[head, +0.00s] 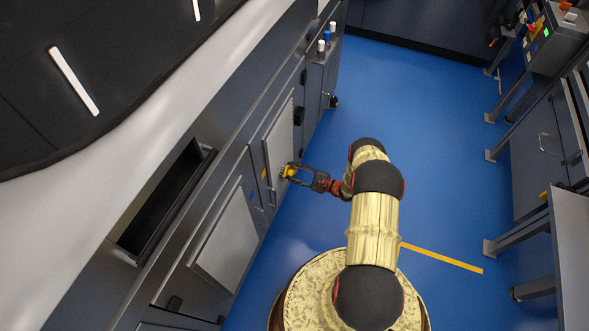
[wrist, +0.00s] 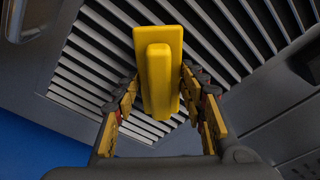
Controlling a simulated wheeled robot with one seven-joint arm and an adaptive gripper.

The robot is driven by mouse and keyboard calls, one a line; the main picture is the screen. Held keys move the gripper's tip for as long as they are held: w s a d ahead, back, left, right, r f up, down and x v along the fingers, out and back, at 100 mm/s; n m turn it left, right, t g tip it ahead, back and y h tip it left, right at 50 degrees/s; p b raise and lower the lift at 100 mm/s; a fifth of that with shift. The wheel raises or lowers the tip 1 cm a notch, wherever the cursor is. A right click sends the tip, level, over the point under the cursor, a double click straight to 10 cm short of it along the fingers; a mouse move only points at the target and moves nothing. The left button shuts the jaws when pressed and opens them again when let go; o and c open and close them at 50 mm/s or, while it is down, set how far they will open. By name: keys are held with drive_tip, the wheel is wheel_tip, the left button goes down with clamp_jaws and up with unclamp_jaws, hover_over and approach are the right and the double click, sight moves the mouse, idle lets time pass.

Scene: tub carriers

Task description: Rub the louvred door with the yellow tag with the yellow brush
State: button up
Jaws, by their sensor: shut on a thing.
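The yellow brush (head: 290,170) is in my gripper (head: 297,172) in the head view, right at the face of a grey louvred door (head: 279,136). A small yellow mark (head: 264,174), which looks like the tag, shows at the near edge of this door. In the wrist view, my gripper (wrist: 160,95) is shut on the brush (wrist: 159,75), with a finger on each side of it. The slats of the louvred door (wrist: 90,65) lie directly behind the brush. The brush's far face is hidden, so I cannot tell whether it touches the slats.
A second grey door panel (head: 228,243) is nearer along the same cabinet front, with an open dark bin (head: 165,200) above it. Small bottles (head: 325,40) stand at the far end.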

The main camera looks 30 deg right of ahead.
drive_tip(key=shift+s+a+p, duration=0.25)
drive_tip(key=shift+s+a, duration=0.65)
drive_tip(key=shift+a, duration=0.2)
drive_tip(key=shift+s+a+p, duration=0.25)
drive_tip(key=shift+s+a, duration=0.65)
drive_tip(key=shift+a, duration=0.2)
drive_tip(key=b+v, duration=0.1)
drive_tip(key=v, duration=0.5)
drive_tip(key=shift+d+f, duration=0.25)
drive_tip(key=shift+d, duration=0.05)
drive_tip(key=v, duration=0.2)
drive_tip(key=shift+s+d+f+b, duration=0.1)
drive_tip(key=shift+s+d+b, duration=0.15)
drive_tip(key=shift+d+b, duration=0.15)
